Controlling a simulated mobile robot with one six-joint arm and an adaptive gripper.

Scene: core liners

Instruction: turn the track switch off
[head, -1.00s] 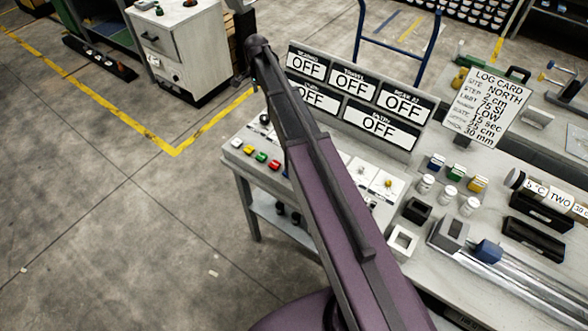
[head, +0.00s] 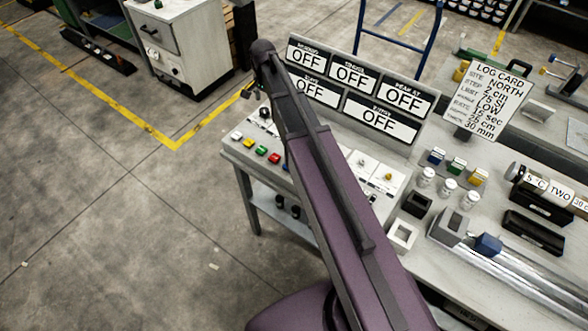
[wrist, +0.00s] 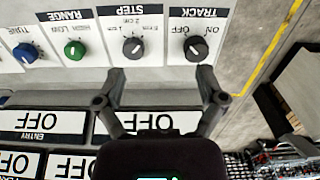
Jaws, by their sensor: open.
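The track switch (wrist: 197,49) is a black rotary knob with a white mark, on a white plate labelled TRACK with ON and OFF. It shows upside down in the wrist view, at the end of the panel's row. I cannot tell for sure which word its mark points to. My gripper (wrist: 162,84) is open and empty, its fingers spread in front of the panel. The right fingertip appears just below the track switch in the picture; contact is not visible. In the head view my arm hides most of the gripper.
Beside the track switch are the step knob (wrist: 132,48), green range knob (wrist: 75,49) and a blue knob (wrist: 22,54). A display board (head: 426,129) with several OFF signs stands behind the panel. A log card (head: 486,100) stands right.

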